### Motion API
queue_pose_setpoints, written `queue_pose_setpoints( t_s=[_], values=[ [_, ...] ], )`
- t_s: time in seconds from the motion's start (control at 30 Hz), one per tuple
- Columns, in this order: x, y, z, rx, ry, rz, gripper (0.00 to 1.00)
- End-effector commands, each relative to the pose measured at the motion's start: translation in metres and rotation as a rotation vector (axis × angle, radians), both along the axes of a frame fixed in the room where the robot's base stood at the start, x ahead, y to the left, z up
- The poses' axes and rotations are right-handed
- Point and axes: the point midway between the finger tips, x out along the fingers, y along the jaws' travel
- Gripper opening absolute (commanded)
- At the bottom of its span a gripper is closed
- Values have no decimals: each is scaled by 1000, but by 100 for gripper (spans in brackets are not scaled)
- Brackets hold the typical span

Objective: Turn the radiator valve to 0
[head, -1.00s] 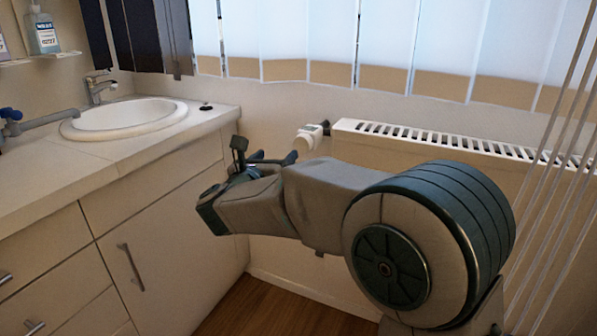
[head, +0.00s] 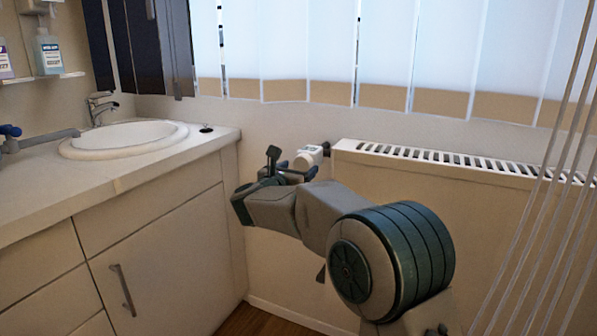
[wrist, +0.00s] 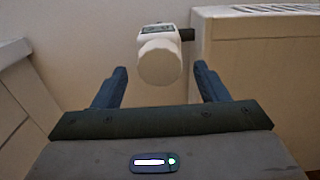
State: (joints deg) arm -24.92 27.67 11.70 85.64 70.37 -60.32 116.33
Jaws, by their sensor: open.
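The white radiator valve (head: 308,157) sits at the upper left end of the radiator, joined to it by a short dark fitting. In the wrist view the valve (wrist: 159,64) has a rounded knob facing me and a dark display on its top; its reading is too small to tell. My gripper (head: 296,171) is open and empty, just in front of the valve in the head view. In the wrist view my gripper's blue fingers (wrist: 162,82) stand apart, one to each side of the knob and lower in the picture. I see no contact with the knob.
The radiator (head: 440,200) runs along the wall to the right of the valve. A counter (head: 120,175) with a round sink (head: 125,138) stands to the left. Window blinds (head: 390,50) hang above. Thin pale cords (head: 545,210) hang at the right.

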Motion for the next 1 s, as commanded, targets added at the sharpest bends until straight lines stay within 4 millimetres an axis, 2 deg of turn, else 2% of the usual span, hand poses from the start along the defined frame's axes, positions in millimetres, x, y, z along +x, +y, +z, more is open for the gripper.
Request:
queue_pose_setpoints(
  t_s=[0.13,0.4,0.43,0.57,0.6,1.0],
  values=[
    [8,-3,0,0,-1,-1,67],
    [9,-3,0,0,0,0,67],
    [9,-3,0,0,0,0,61],
    [9,-3,0,0,0,0,25],
    [9,-3,0,0,0,0,23],
    [9,-3,1,-59,22,0,23]
  ],
)
